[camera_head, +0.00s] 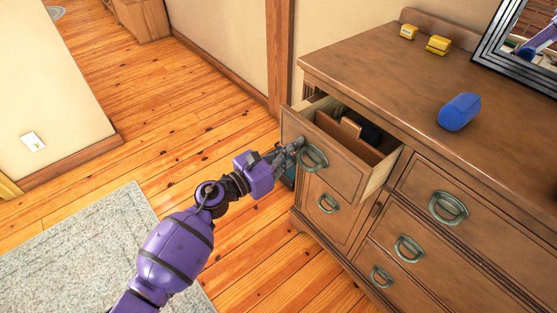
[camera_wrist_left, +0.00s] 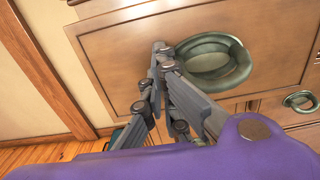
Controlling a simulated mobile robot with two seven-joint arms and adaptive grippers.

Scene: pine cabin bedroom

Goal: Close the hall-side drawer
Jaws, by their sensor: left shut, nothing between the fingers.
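The hall-side drawer (camera_head: 322,158) is the top left drawer of the brown wooden dresser, and it stands pulled out. Its green metal handle (camera_head: 314,157) is on the front panel; the handle also shows large in the left wrist view (camera_wrist_left: 214,62). Dark and wooden-coloured items, partly hidden, lie inside the drawer. My left gripper (camera_head: 298,146) is shut and empty. Its fingertips are at the drawer front, just left of the handle; in the left wrist view the fingertips (camera_wrist_left: 161,47) appear at or very near the panel. I cannot tell whether they touch. My right gripper is not in view.
The dresser top (camera_head: 385,75) carries a blue object (camera_head: 459,111), two yellow items (camera_head: 437,45) and a dark-framed mirror (camera_head: 505,45). Other drawers below and to the right look shut. Wooden floor (camera_head: 200,110) and a grey rug (camera_head: 90,245) lie left of the dresser.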

